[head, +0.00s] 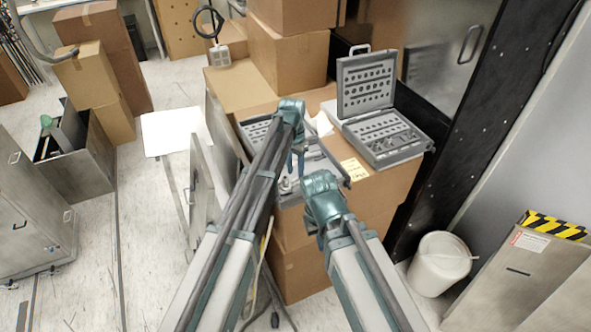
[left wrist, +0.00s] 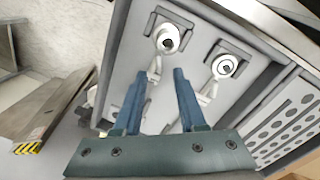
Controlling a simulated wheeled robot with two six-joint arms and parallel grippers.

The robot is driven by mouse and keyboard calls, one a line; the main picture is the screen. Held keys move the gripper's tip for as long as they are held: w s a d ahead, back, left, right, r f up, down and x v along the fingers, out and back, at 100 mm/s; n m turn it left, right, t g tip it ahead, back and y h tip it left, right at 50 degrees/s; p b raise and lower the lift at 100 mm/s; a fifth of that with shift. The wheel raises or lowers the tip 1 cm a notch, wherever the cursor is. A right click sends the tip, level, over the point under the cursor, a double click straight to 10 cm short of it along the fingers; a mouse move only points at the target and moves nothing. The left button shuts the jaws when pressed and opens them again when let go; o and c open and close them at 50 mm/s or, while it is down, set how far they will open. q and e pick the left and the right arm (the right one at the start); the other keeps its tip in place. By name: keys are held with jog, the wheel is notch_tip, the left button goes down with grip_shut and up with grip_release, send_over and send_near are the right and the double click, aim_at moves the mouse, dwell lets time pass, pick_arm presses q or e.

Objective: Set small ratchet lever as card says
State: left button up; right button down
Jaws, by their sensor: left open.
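Two ratchets show in the left wrist view, each with a round pale head and dark centre in a grey tray: one (left wrist: 168,38) at upper middle, one (left wrist: 225,65) to its right. I cannot tell which is the small one. My left gripper (left wrist: 160,74) is open, its blue fingers either side of the first ratchet's handle, with no visible grip. In the head view the left gripper (head: 296,165) hangs over the open tray (head: 330,165), hiding much of it. A yellow card (head: 353,168) lies right of the tray, its writing unreadable. My right gripper (head: 320,235) is mostly hidden.
An open grey case (head: 385,140) with sockets stands right of the tray, lid up. Cardboard boxes (head: 288,55) are stacked behind. A dark wall edge (head: 480,130) and a white bucket (head: 440,262) are to the right. Open floor (head: 110,240) lies left.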

pick_arm(q)
notch_tip(320, 180, up, 12)
jog(key=p, duration=1.1)
jog(key=shift+w+a, duration=0.25)
jog(key=shift+w, duration=0.2)
jog(key=s+a+f+n+b, duration=0.1)
jog(key=s+f+b, duration=0.5)
jog(key=s, duration=0.3)
jog(key=s+a+f+n+y+b, duration=0.1)
jog(key=s+f+b, duration=0.5)
jog(key=s, duration=0.3)
jog(key=s+a+f+n+b, duration=0.1)
jog(key=s+f+b, duration=0.5)
jog(key=s, duration=0.3)
jog(key=shift+s+a+t+y, duration=0.3)
jog(key=shift+s+a, duration=0.05)
jog(key=shift+f, duration=0.1)
